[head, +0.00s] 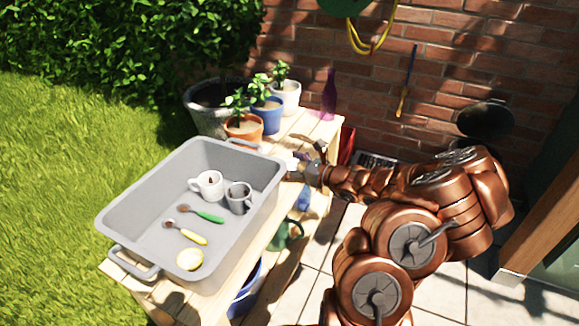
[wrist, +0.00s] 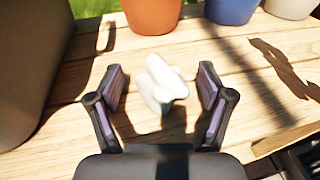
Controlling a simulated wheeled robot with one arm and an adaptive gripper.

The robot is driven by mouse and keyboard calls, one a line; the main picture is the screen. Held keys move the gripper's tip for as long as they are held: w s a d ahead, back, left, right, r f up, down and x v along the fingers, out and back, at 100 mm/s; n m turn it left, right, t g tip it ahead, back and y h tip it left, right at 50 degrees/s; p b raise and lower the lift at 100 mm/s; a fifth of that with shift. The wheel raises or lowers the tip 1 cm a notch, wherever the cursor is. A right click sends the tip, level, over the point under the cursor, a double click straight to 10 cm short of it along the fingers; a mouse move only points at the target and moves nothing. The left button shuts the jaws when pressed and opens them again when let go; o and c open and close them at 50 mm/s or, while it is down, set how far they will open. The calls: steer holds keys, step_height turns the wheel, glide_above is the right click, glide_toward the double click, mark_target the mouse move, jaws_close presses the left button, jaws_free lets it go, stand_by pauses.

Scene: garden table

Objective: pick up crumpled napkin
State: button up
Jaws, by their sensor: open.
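The crumpled napkin (wrist: 163,84) is a white, folded lump on the wooden table (wrist: 62,128), in the middle of the wrist view. My gripper (wrist: 160,84) is open, with one finger on each side of the napkin and a visible gap to both. The fingers do not appear to touch it. In the head view my gripper (head: 305,163) is at the table's right side, just right of the grey tub. A small white patch, likely the napkin (head: 291,160), shows there, partly hidden by the gripper.
The grey tub (head: 118,203) holds two mugs, two spoons and a yellow round item. Potted plants in terracotta (head: 243,131), blue (head: 268,115) and white (head: 286,97) pots stand behind the gripper. A purple bottle (head: 329,97) stands near the brick wall.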

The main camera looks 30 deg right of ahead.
steer(key=c, duration=0.8)
